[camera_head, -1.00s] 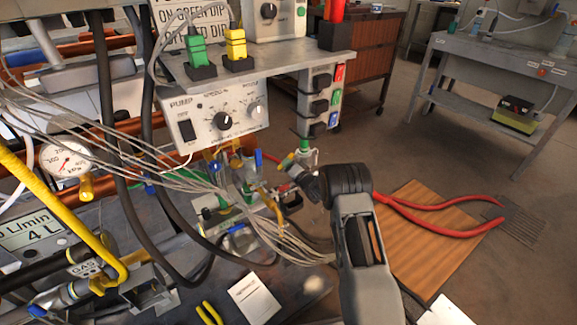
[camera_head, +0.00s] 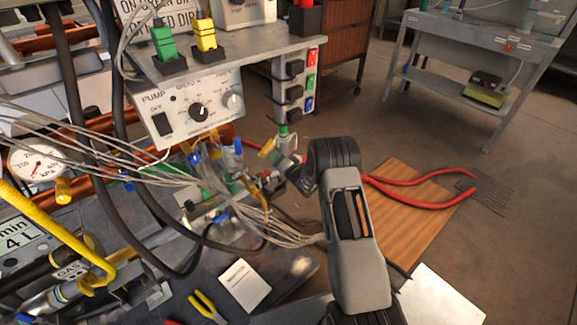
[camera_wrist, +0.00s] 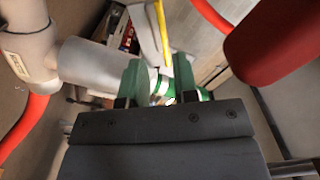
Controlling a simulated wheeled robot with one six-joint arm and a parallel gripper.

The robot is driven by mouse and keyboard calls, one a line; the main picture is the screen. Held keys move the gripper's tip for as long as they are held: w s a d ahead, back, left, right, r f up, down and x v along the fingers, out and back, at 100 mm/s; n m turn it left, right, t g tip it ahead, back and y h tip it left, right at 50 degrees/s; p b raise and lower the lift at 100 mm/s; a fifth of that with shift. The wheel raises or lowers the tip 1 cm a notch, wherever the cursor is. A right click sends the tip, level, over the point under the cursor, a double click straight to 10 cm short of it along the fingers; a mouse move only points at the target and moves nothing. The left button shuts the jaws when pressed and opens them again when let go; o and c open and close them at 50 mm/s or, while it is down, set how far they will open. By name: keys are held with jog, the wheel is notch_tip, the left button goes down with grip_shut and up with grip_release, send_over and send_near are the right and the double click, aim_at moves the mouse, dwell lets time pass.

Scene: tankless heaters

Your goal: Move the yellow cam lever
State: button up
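A small yellow lever (camera_head: 267,147), which looks like the cam lever, sticks up at a fitting below the switch column in the head view. My gripper (camera_wrist: 157,70) reaches in from the right, close to this fitting; its fingers are mostly hidden in the head view. In the wrist view, the two green fingers stand apart. A thin yellow strip (camera_wrist: 161,28), probably the lever, runs in line with the gap between them. I cannot tell whether either finger touches it. A green and metal fitting lies just beyond the fingertips, partly hidden.
A pump panel (camera_head: 196,104) and a switch column (camera_head: 294,88) stand above the fitting. Pale cables (camera_head: 260,222) hang at its left. Red-handled pliers (camera_head: 415,190) lie on a wooden board (camera_head: 400,235) at the right. A red cylinder (camera_wrist: 265,40) is close on the wrist view's right.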

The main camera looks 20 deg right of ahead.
aim_at(265, 153)
jog(key=p+v, duration=0.1)
jog(key=v, duration=0.7)
jog(key=shift+s+p, duration=0.25)
jog(key=shift+p, duration=0.15)
jog(key=shift+d, duration=0.1)
jog(key=shift+o, duration=0.7)
jog(key=shift+w+f, duration=0.1)
jog(key=shift+o, duration=0.7)
jog(key=w+a+f+b, duration=0.1)
jog(key=w+a+b, duration=0.1)
jog(key=b, duration=0.3)
jog(key=shift+f, duration=0.2)
jog(key=b+x, duration=0.3)
jog(key=x, duration=0.4)
jog(key=b+x, duration=0.3)
jog(key=x, duration=0.4)
jog(key=shift+s+a+r, duration=0.1)
jog(key=shift+a+r, duration=0.05)
jog(key=shift+r, duration=0.05)
jog(key=shift+w+a+r, duration=0.1)
jog(key=shift+w+a, duration=0.1)
jog(key=shift+w, duration=0.2)
